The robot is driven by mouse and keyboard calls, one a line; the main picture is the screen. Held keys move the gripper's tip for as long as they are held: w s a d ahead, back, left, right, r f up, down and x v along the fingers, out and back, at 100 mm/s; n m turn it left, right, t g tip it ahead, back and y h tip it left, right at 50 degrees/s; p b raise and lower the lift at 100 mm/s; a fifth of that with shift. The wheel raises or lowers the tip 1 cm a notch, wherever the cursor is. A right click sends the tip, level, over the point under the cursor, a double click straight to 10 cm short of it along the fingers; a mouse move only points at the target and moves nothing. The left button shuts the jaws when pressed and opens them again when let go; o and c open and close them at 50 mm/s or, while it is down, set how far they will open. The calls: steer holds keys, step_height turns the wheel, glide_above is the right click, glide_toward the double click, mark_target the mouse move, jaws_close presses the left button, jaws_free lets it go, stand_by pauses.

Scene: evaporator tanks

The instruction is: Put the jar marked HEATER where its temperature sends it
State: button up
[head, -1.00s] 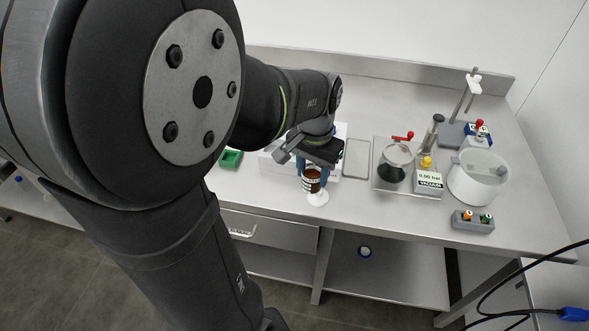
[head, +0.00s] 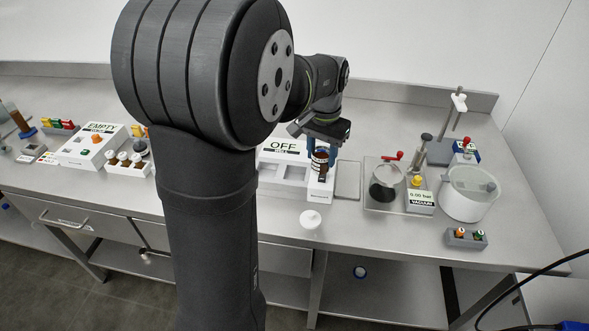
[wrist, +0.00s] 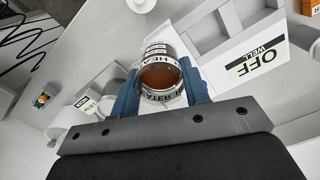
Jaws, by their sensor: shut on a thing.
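My gripper (head: 315,148) is shut on a brown jar (head: 320,165) with a white band. In the wrist view the jar (wrist: 165,76) sits between my blue fingers (wrist: 160,92), and its band shows part of the word HEATER; smaller print on it is too small to read. The jar is in front of the right end of a white box marked OFF and WELL (head: 283,147), which has recesses in its top; I cannot tell whether the jar touches it. A small white round stand (head: 310,219) is empty at the bench's front edge.
Right are a flat plate (head: 347,180), a vessel with a red handle (head: 385,182), a VACUUM readout (head: 421,197), a white pot (head: 468,193) and a small grey rack (head: 466,238).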

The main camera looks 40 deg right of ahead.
steer(key=shift+w+a+f, duration=0.35)
steer(key=shift+w+f, duration=1)
steer(key=shift+f, duration=0.15)
steer(key=shift+w+a+f, duration=0.35)
steer(key=shift+w+f, duration=1.05)
steer(key=shift+f, duration=0.1)
steer(key=shift+w+a+f, duration=0.35)
steer(key=shift+w+f, duration=1)
steer(key=shift+f, duration=0.15)
steer(key=shift+f, duration=0.1)
steer(key=shift+f, duration=0.25)
steer(key=o, duration=1.1)
steer(key=shift+s+a+f, duration=0.1)
steer(key=shift+f, duration=0.15)
steer(key=shift+o, duration=0.3)
steer(key=shift+r, duration=0.5)
step_height(320, 180, up, 12)
steer(key=shift+r, duration=0.1)
